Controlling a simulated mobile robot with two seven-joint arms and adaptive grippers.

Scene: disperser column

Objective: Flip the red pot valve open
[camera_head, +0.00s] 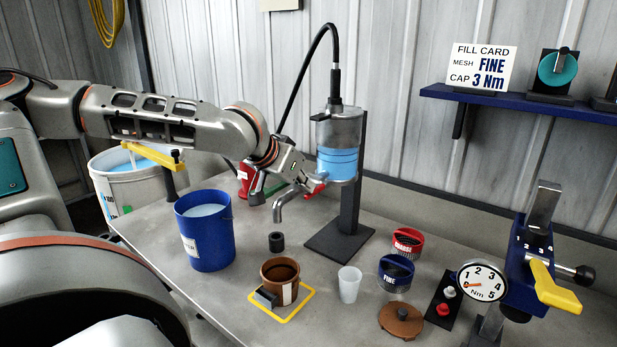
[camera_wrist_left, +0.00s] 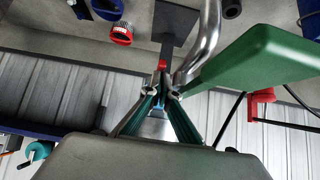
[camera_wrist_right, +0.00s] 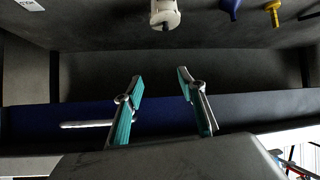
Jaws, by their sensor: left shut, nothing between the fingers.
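The red valve handle (camera_head: 316,188) sits low on the clear column (camera_head: 338,135) that holds blue liquid. In the left wrist view a red piece (camera_wrist_left: 162,66) shows just beyond the fingertips. My left gripper (camera_head: 314,176) is shut and empty, close above the red handle; whether it touches is unclear. In the left wrist view its fingertips (camera_wrist_left: 162,91) are together. A green lever (camera_head: 274,190) is by the metal spout (camera_head: 280,208), left of the handle; it looms large in the left wrist view. My right gripper (camera_wrist_right: 160,82) is open and empty, outside the head view.
A brown pot (camera_head: 280,272) stands on a yellow-edged pad below the spout. A blue bucket (camera_head: 205,240), a clear cup (camera_head: 349,284), red and blue mesh caps and a brown lid (camera_head: 401,319) are on the table. A torque gauge (camera_head: 481,282) stands at right.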

